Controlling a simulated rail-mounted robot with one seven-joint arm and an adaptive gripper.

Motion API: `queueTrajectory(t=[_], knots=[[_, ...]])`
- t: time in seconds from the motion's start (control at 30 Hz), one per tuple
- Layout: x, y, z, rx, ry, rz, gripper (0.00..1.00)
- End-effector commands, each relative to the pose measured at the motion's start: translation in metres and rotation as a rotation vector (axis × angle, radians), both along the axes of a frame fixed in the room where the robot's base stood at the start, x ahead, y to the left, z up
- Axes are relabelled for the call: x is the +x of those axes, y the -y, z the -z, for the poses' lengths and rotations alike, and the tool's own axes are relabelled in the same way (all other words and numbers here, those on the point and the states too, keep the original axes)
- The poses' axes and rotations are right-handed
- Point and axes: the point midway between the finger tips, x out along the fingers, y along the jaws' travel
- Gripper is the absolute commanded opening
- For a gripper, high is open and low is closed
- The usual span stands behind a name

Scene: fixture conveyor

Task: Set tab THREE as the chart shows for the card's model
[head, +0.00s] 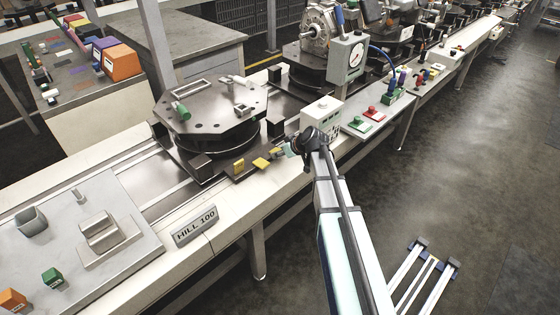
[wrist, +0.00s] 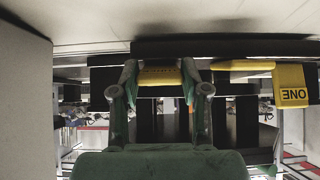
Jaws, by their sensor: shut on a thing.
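Several yellow tabs sit along the front edge of the dark turntable fixture (head: 210,115) in the head view. A left yellow tab (head: 238,167) and a middle yellow tab (head: 261,163) stand clear of my gripper. My gripper (head: 281,152) is at the rightmost tab, partly hidden by my wrist. In the wrist view my gripper (wrist: 160,82) is shut on a yellow tab (wrist: 160,74), whose lettering I cannot read. A yellow tab marked ONE (wrist: 292,92), seen upside down, is to its right. A plate (head: 195,225) on the rail front reads HILL 100.
A white box (head: 322,118) stands close to the right of my gripper. Beyond it are red and green buttons (head: 369,113) and a gauge (head: 354,57).

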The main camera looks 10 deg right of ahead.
Motion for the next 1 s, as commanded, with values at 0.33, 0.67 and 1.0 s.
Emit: queueTrajectory(t=[0.33, 0.67, 1.0], knots=[[-0.0034, 0.0018, 0.0153, 0.081, 0.126, 0.001, 0.11], [-0.0036, 0.0019, 0.0143, 0.122, 0.188, -0.001, 0.11], [-0.0033, 0.0019, 0.0117, 0.130, 0.200, -0.001, 0.11]])
